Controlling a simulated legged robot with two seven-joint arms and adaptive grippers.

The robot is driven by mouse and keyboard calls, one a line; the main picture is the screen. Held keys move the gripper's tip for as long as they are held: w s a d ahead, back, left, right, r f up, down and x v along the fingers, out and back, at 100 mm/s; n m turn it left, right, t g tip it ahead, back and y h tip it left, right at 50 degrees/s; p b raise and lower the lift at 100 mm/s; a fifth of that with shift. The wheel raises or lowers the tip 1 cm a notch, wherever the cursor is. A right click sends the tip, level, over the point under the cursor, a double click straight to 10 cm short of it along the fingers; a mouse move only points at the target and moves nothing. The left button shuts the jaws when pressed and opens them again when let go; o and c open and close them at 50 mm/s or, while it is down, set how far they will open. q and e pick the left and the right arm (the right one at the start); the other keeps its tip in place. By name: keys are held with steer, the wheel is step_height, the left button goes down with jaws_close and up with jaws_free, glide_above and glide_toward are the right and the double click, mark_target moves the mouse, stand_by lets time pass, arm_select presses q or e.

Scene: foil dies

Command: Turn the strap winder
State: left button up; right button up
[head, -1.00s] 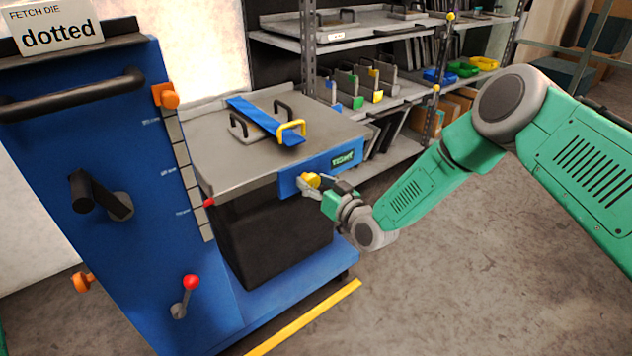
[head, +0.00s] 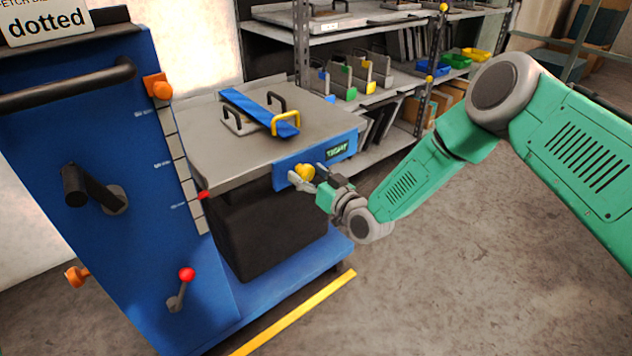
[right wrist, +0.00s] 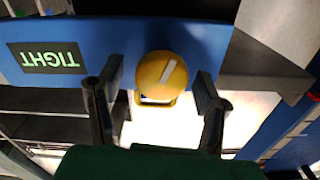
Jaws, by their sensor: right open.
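The strap winder is a yellow knob (head: 304,172) with a pale pointer mark on the blue front bar of the cart's table. In the right wrist view the knob (right wrist: 161,75) sits between my fingers. A small display beside it reads TIGHT in green (head: 337,149); it appears upside down in the right wrist view (right wrist: 48,57). My right gripper (head: 318,178) is open, its fingers on either side of the knob with visible gaps. A blue strap (head: 258,112) with a yellow handle (head: 286,118) crosses a grey die on the table. My left gripper is out of view.
The blue cart panel (head: 105,270) at left carries a black crank (head: 90,190), a red-tipped lever (head: 182,287) and orange knobs. Shelves (head: 385,95) with dies and coloured bins stand behind. Open floor lies at right, with a yellow line (head: 297,312) in front of the cart.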

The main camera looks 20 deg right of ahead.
steer(key=v, duration=1.1)
steer(key=shift+s, duration=0.2)
steer(key=shift+a, duration=0.1)
